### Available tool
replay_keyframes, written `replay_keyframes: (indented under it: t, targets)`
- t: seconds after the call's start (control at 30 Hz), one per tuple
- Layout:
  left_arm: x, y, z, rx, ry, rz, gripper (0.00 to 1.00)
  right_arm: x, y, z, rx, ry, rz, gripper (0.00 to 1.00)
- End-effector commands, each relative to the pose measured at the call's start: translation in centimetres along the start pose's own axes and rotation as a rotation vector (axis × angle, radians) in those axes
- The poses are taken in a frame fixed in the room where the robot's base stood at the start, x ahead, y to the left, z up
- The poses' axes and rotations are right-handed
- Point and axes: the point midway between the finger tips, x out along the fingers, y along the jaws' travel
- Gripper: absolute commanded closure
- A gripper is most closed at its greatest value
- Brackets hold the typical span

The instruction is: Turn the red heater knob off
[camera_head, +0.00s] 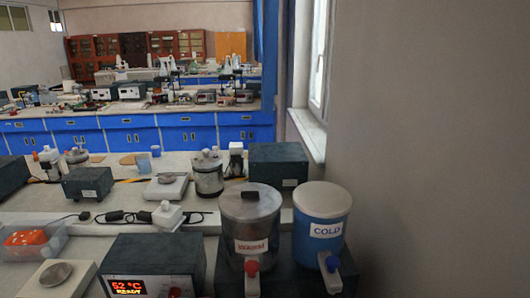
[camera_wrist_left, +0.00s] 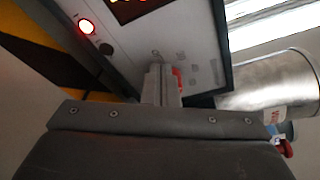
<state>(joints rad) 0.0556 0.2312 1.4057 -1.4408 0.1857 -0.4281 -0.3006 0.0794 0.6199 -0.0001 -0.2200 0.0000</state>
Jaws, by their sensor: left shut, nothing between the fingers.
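The heater unit (camera_head: 150,258) is a dark box at the bottom of the head view. Its display reads 52 °C READY. A red part, apparently the red heater knob (camera_head: 175,292), shows right of the display at the picture's bottom edge. In the left wrist view the red knob (camera_wrist_left: 180,78) is mostly hidden behind my left gripper (camera_wrist_left: 163,82). The fingers are shut, empty, and in front of the panel (camera_wrist_left: 200,50) at the knob; I cannot tell whether they touch it. The knob's angle is hidden. My right gripper is in neither view.
A metal warm-water vessel (camera_head: 250,220) with a red tap and a blue COLD vessel (camera_head: 322,212) stand right of the heater. A scale (camera_head: 50,280) and a clear tray (camera_head: 35,240) stand left. A red lamp (camera_wrist_left: 86,26) glows on the panel. Cables lie behind.

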Motion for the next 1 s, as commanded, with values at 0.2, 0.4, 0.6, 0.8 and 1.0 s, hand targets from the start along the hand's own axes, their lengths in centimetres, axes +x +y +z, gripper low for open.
replay_keyframes:
  t: [0.2,0.4,0.6,0.8,1.0]
  targets:
    - [-2.5,0.0,-0.6,-0.001,0.000,0.003,1.00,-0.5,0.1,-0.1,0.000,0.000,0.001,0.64]
    - [-4.7,0.1,-1.2,-0.001,-0.001,0.002,1.00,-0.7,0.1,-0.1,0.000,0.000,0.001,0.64]
    - [-5.6,0.0,-1.4,0.001,-0.001,0.001,1.00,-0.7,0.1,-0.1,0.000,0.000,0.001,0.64]
    - [-5.6,0.0,-1.4,0.001,-0.001,0.001,1.00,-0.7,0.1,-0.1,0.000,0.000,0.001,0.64]
    - [-5.9,-1.4,-1.3,-0.003,0.000,0.001,1.00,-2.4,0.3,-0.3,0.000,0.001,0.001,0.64]
